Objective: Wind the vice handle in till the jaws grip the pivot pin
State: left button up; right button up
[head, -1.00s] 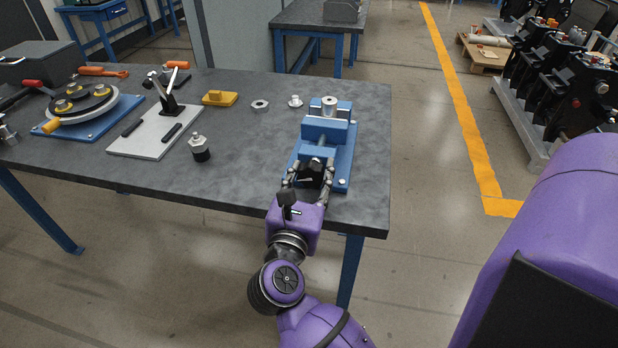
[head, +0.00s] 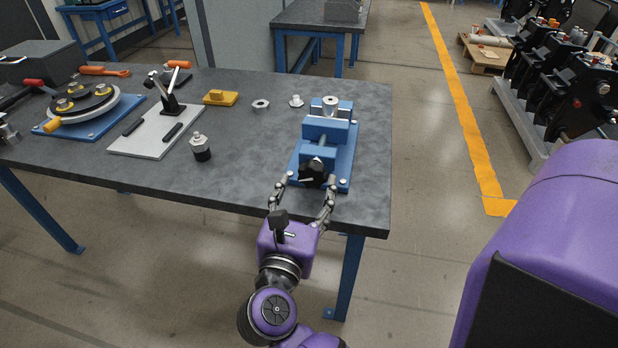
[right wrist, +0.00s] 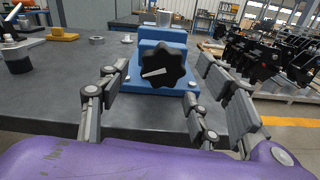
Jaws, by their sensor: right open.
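The blue vice (head: 326,130) stands on its blue base near the right end of the workbench. A bright metal pivot pin (head: 329,102) sits upright at its far end, between the jaws. I cannot tell whether any gap is left around it. The black lobed vice handle (head: 312,176) faces me; in the right wrist view the handle (right wrist: 162,67) shows a white pointer mark aimed left and slightly down. My right gripper (head: 309,186) is open, its fingers spread to either side of and short of the handle, not touching it. My left gripper is not in view.
On the grey workbench (head: 240,180), left of the vice, are a dark-and-silver fitting (head: 201,147), a toggle clamp on a pale plate (head: 155,130), a yellow block (head: 220,98) and small metal parts. The bench's front edge lies under my right gripper.

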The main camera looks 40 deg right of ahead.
jog(key=shift+v, duration=1.5)
